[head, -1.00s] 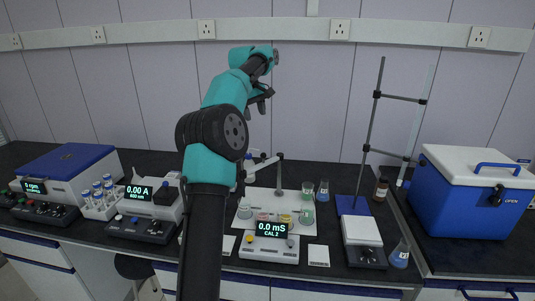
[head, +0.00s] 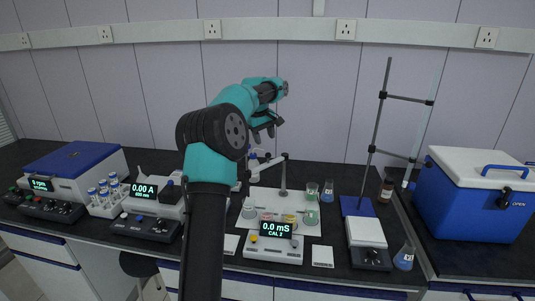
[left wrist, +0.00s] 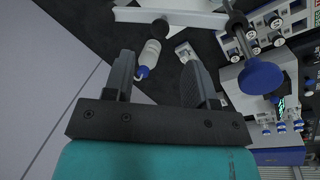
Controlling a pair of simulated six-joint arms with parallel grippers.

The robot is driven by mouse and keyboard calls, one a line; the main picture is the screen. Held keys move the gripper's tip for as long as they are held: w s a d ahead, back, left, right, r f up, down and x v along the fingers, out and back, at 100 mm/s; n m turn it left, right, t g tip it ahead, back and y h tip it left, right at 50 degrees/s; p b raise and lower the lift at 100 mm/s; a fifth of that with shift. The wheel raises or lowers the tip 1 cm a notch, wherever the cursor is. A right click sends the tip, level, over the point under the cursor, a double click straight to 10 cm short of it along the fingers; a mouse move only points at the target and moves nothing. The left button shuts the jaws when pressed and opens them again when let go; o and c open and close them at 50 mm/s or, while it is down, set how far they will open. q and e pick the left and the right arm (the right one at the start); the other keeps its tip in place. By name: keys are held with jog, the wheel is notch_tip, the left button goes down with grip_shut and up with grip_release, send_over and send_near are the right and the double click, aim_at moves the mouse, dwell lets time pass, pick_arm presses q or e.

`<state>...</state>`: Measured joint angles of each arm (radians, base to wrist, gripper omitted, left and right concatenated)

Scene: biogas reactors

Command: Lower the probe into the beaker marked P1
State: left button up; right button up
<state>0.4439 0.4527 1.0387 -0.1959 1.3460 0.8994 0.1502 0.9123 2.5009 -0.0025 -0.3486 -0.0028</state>
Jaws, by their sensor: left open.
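My left gripper (head: 266,131) is open and empty, above and behind the meter station. Its open fingers also show in the left wrist view (left wrist: 158,62). A jointed probe stand (head: 283,176) rises from the white board, its arm reaching left toward my arm. The probe cannot be told clearly; a white piece with a blue end (left wrist: 150,55) shows beyond the fingers in the wrist view, apart from them. Beakers stand on or near the board: a clear one (head: 249,209), a greenish one (head: 311,216) and another greenish one (head: 312,190). The P1 mark is not readable.
The meter (head: 272,250) reads 0.0 mS, CAL 2, in front of the board (head: 268,196). A rod stand (head: 376,140), balance (head: 366,235), flask (head: 404,258) and blue cool box (head: 475,205) are right. A tube rack (head: 108,204) and centrifuge (head: 72,170) are left.

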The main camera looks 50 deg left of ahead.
aim_at(268, 159)
pick_arm(q)
jog(key=f, duration=0.2)
jog(key=w+f, duration=0.1)
jog(key=f, duration=0.4)
jog(key=shift+w+d+f, duration=0.15)
jog(key=shift+w+f, duration=0.05)
jog(key=shift+f, duration=0.05)
grip_shut()
